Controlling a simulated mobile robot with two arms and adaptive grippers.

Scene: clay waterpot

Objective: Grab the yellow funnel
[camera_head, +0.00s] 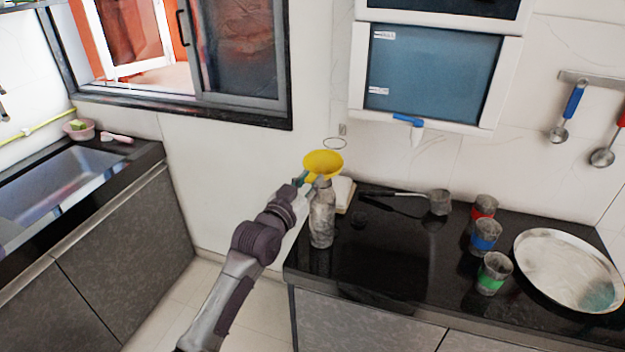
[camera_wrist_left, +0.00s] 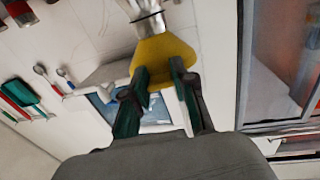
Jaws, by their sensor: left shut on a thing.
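The yellow funnel (camera_head: 323,162) is above a grey, bottle-like vessel (camera_head: 322,218) at the left end of the black counter. Its wide mouth faces up. My left gripper (camera_head: 312,181) reaches it from the lower left and is shut on it. In the left wrist view, the two green-edged fingers of the left gripper (camera_wrist_left: 160,75) close on the yellow funnel (camera_wrist_left: 164,50). A shiny vessel end (camera_wrist_left: 147,14) shows beyond it. I cannot tell whether the spout sits in the vessel's neck. My right gripper is not in view.
Three cups with red (camera_head: 485,207), blue (camera_head: 485,237) and green (camera_head: 494,274) bands stand at the right of the counter beside a large round plate (camera_head: 567,268). A small pan (camera_head: 438,203) lies behind. The counter's middle is clear. A sink (camera_head: 60,190) is at left.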

